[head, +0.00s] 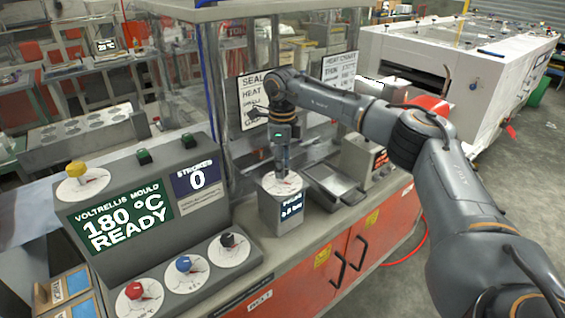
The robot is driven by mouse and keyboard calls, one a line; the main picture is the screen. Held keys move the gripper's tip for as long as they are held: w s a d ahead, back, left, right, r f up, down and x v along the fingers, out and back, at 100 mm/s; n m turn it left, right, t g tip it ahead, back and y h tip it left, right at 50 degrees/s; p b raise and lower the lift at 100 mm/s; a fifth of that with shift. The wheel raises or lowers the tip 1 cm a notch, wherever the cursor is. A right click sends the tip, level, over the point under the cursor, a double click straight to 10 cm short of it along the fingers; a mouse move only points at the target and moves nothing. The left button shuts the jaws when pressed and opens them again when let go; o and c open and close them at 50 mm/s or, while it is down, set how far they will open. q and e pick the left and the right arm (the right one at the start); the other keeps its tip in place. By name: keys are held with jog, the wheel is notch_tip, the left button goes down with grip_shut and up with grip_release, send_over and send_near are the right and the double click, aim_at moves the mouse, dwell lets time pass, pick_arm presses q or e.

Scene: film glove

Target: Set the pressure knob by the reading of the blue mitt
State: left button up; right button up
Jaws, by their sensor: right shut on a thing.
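My right gripper (282,172) points straight down over a small grey box (281,212) on the bench. It is shut on the knob at the middle of the box's round white dial (283,183); the fingers hide most of that knob. A small dark display (291,205) on the box front shows a reading that seems to end in "bar"; its digits are too small to read surely. I cannot make out a blue mitt. My left gripper is not in view.
A mould console (130,212) at left reads "180 °C READY" and "STROKES 0". It carries yellow (76,169), red (134,290), blue (183,263) and black (228,240) knobs. A metal tray (335,183) sits right of the box, before another display unit (368,160).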

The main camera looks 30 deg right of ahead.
jog(key=shift+m+p, duration=0.3)
jog(key=shift+m, duration=2)
jog(key=o, duration=1.2)
jog(key=shift+c, duration=0.2)
jog(key=shift+r, duration=0.1)
notch_tip(320, 180, up, 12)
jog(key=shift+f, duration=0.2)
